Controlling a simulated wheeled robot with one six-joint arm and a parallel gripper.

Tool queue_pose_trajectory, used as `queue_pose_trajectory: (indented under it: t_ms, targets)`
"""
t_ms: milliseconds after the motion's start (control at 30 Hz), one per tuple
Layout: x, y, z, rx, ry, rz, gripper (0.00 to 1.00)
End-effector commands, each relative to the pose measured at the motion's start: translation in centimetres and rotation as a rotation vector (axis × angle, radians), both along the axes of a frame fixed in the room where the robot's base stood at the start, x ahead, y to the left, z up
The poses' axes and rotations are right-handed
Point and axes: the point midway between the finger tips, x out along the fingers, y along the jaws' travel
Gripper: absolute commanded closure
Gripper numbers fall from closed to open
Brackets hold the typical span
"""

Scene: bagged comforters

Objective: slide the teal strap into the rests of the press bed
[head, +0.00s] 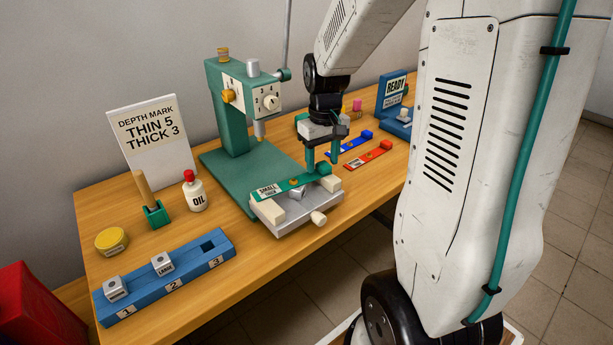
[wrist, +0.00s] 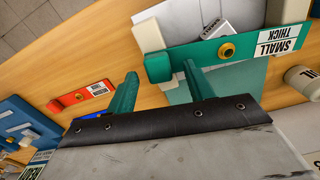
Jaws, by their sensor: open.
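The teal strap (head: 283,185) with a "SMALL THICK" label and brass stud lies across the press bed (head: 297,219). In the wrist view the strap (wrist: 205,52) has a raised teal end block at its left end. Cream rests stand at the bed's left (head: 271,211) and right (head: 331,184); the strap runs along them, but whether it is seated in them I cannot tell. My gripper (head: 322,162) is open at the strap's right end.
The green press (head: 231,110) rises behind the bed. A small silver block (head: 298,194) is on the bed. Blue (head: 344,146) and red (head: 368,155) straps lie to the right. A blue rack (head: 165,280), oil bottle (head: 194,192) and sign (head: 151,140) are left.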

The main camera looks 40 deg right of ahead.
Motion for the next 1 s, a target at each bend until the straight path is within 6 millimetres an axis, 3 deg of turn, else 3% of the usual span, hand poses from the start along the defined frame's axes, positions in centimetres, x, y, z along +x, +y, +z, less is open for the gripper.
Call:
queue_pose_trajectory:
  t_ms: [267, 400, 433, 500, 767, 1000]
  targets:
    - [0.0, -0.1, -0.3, 0.000, -0.001, -0.002, 0.50]
    - [0.0, -0.1, -0.3, 0.000, -0.001, -0.002, 0.89]
    - [0.0, -0.1, -0.3, 0.000, -0.001, -0.002, 0.95]
    - [0.0, -0.1, -0.3, 0.000, -0.001, -0.002, 0.99]
    - [0.0, -0.2, 0.1, -0.001, -0.002, -0.003, 0.99]
    - [0.1, -0.2, 4.2, -0.003, -0.007, -0.003, 0.99]
